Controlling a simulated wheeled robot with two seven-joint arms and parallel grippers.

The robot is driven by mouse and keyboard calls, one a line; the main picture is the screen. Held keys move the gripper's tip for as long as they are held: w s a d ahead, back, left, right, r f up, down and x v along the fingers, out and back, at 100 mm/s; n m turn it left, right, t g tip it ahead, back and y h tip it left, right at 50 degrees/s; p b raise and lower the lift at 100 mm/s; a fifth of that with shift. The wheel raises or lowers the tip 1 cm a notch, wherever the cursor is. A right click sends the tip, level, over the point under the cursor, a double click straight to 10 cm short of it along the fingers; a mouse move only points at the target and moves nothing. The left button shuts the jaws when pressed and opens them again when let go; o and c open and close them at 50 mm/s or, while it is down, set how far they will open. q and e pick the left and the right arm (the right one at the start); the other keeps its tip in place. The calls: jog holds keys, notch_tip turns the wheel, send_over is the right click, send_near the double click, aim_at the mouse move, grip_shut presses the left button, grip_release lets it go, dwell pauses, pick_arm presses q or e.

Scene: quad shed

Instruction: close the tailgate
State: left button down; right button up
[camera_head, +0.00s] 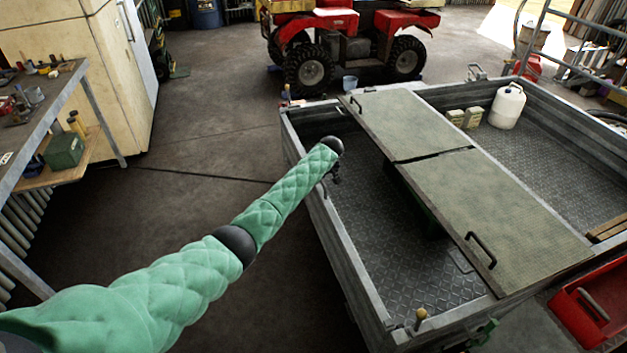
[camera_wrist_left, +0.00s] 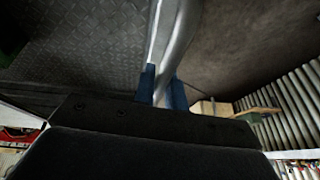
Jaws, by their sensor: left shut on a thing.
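The tailgate (camera_head: 347,262) looks to be the grey metal panel along the trailer's left end in the head view. It stands roughly upright; I cannot tell if it is flush with the corners. My left gripper (camera_head: 335,178) is at its top edge, partly hidden behind my wrist. In the left wrist view, the blue fingers of the left gripper (camera_wrist_left: 163,92) are shut on the pale metal top rail of the tailgate (camera_wrist_left: 178,40). Yellow-knobbed pins stand at the near corner (camera_head: 421,314) and far corner (camera_head: 287,93). My right gripper is not in view.
Two greenish boards (camera_head: 455,165) lie across the trailer. A white jug (camera_head: 508,107) and small boxes stand in its far part. A red quad (camera_head: 345,45) is behind, a workbench (camera_head: 40,110) at left. The concrete floor between bench and trailer is clear.

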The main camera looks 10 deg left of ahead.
pick_arm(q)
jog(key=shift+w+d+r, duration=0.1)
jog(key=shift+d+r, duration=0.05)
jog(key=shift+d, duration=0.2)
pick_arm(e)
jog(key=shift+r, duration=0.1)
pick_arm(q)
jog(key=c, duration=1.6)
grip_release()
jog(key=shift+o, duration=0.7)
jog(key=shift+w+d, duration=0.1)
jog(key=shift+d, duration=0.05)
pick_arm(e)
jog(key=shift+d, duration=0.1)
pick_arm(q)
jog(key=shift+a, duration=0.2)
